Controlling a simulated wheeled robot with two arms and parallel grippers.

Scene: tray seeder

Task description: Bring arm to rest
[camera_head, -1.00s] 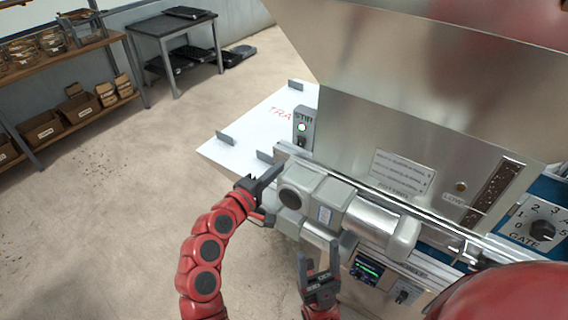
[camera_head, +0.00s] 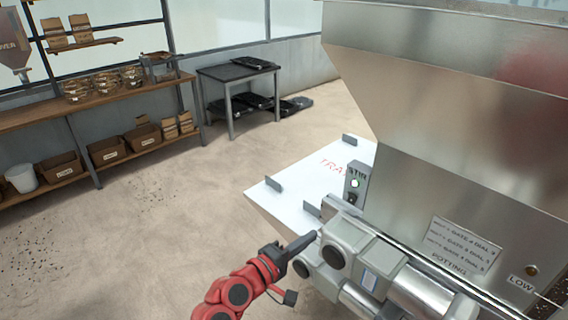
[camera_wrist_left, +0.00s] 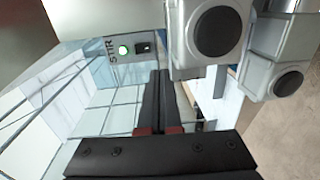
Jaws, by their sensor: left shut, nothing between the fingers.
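My left arm is red with a black gripper (camera_head: 302,243), low in the middle of the head view. Its fingers are together and hold nothing. The fingertips are close beside the grey rounded housing (camera_head: 352,236) on the front of the seeder; I cannot tell if they touch it. In the left wrist view the two dark fingers (camera_wrist_left: 159,100) lie side by side, with the STIR switch box (camera_wrist_left: 128,48) and its lit green lamp beyond them. My right gripper is outside the view.
The metal seeder hopper (camera_head: 440,90) fills the right side. A white tray shelf (camera_head: 300,185) sticks out at its left, with the STIR box (camera_head: 357,183) beside it. A wooden shelf (camera_head: 100,100) and a dark table (camera_head: 238,70) stand at the back.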

